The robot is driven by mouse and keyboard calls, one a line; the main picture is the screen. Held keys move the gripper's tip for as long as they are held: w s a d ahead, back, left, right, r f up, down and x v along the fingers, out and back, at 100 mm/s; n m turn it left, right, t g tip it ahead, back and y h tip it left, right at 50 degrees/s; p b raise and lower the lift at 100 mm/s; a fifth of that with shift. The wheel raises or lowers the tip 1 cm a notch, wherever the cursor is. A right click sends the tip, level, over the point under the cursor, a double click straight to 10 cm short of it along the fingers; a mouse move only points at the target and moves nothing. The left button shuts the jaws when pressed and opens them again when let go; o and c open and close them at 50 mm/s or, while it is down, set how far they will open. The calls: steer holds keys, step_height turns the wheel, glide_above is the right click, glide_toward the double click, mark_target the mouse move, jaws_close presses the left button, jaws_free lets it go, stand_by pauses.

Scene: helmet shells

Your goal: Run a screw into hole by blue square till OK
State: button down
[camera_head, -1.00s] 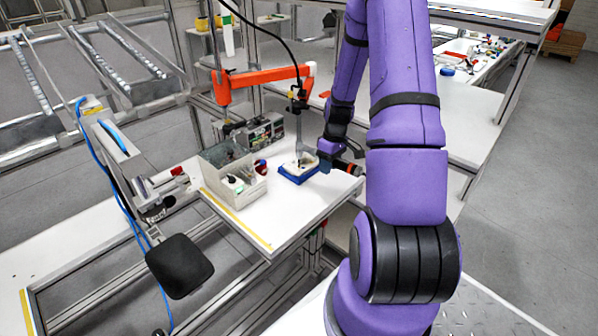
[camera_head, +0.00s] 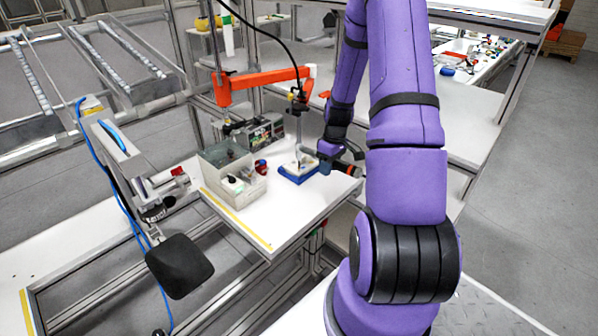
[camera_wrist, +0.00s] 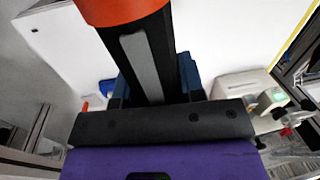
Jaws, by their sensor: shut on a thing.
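My gripper (camera_wrist: 155,88) has blue fingers closed around a black tool with a grey strip and an orange end (camera_wrist: 145,60). In the head view the tool's black and orange body (camera_head: 346,168) lies roughly level, sticking out to the right of my gripper (camera_head: 325,164). A white part (camera_head: 298,166) sits on a blue fixture (camera_head: 299,175) on the white table, just left of my gripper. A thin upright shaft (camera_head: 299,135) stands above the white part. Whether it touches is unclear. The screw, the hole, the blue square and any OK signal cannot be made out.
An orange support arm (camera_head: 262,78) reaches over the table (camera_head: 275,220). A device box (camera_head: 263,132) stands behind. The table's front area is clear.

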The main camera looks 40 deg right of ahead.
steer(key=shift+f, duration=0.7)
stand_by(1.8)
steer(key=shift+r, duration=3.1)
